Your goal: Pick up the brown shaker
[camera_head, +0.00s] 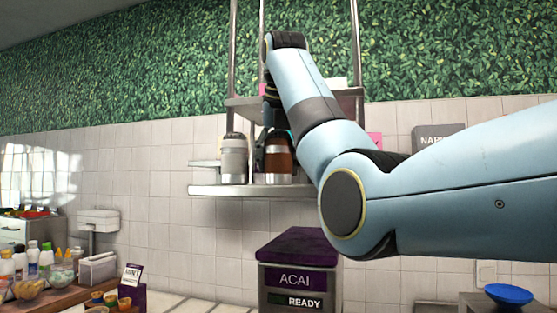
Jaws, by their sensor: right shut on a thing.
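My right gripper (266,147) is dark and is shut on the brown shaker. Its fingers are partly hidden by the shaker and the arm. The shaker's base looks level with the shelf board; I cannot tell if it touches. My left gripper is not in view.
A white shaker (234,160) stands on the shelf just left of the brown one. An upper shelf (243,101) and uprights are close above. The purple-topped acai machine (290,277) is below. Bottles and bowls crowd the counter at lower left. A blue bowl (508,294) sits lower right.

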